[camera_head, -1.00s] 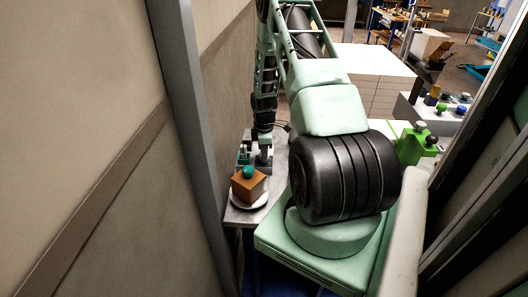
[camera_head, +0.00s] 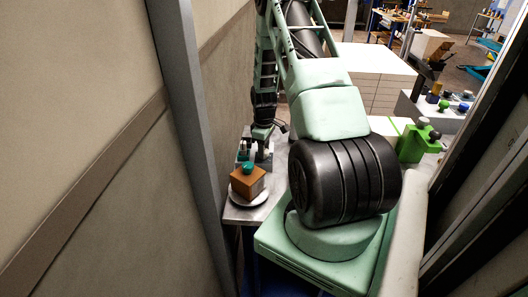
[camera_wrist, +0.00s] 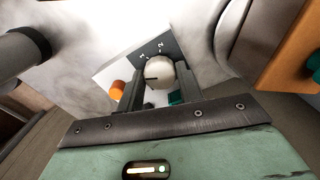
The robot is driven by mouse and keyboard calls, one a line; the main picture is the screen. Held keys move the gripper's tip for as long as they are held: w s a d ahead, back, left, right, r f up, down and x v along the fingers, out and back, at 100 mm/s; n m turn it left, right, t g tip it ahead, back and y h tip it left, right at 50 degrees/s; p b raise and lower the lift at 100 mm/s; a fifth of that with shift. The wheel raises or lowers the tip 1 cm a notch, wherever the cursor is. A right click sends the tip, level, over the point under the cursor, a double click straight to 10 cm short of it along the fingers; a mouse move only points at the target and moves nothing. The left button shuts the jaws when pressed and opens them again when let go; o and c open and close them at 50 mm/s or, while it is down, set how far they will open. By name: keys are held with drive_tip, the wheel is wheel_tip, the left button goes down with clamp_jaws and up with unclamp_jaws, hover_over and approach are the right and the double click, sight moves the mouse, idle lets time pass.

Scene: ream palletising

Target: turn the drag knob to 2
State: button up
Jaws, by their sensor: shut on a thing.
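The drag knob (camera_wrist: 158,70) is a round, pale knob with a dark pointer line, in the middle of the wrist view. Its line points to the left in the picture. It sits on a dark scale plate (camera_wrist: 172,47) with small pale marks beyond the knob; I cannot read them surely. My gripper (camera_wrist: 159,80) has one finger on each side of the knob and is shut on it. In the head view my gripper (camera_head: 257,150) is at the small bench by the wall, and the knob cannot be made out there.
An orange button (camera_wrist: 117,90) and a partly hidden teal part (camera_wrist: 176,97) are close to the fingers. A brown box (camera_head: 248,183) with a teal top stands on a white round base near the bench's front. The wall (camera_head: 225,90) is close on the left.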

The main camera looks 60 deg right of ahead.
drive_tip(key=m+b, duration=0.2)
drive_tip(key=m, duration=0.2)
drive_tip(key=shift+f+m, duration=0.1)
drive_tip(key=shift+m, duration=0.2)
drive_tip(key=m+b, duration=0.1)
drive_tip(key=m, duration=0.3)
drive_tip(key=shift+m+b, duration=0.3)
drive_tip(key=m+b, duration=0.1)
drive_tip(key=m, duration=0.3)
drive_tip(key=shift+m, duration=0.3)
drive_tip(key=m, duration=0.4)
drive_tip(key=shift+m, duration=0.6)
drive_tip(key=o, duration=1)
wheel_tip(320, 180, up, 18)
drive_tip(key=b, duration=0.2)
drive_tip(key=shift+f+b, duration=0.15)
drive_tip(key=shift+b, duration=0.2)
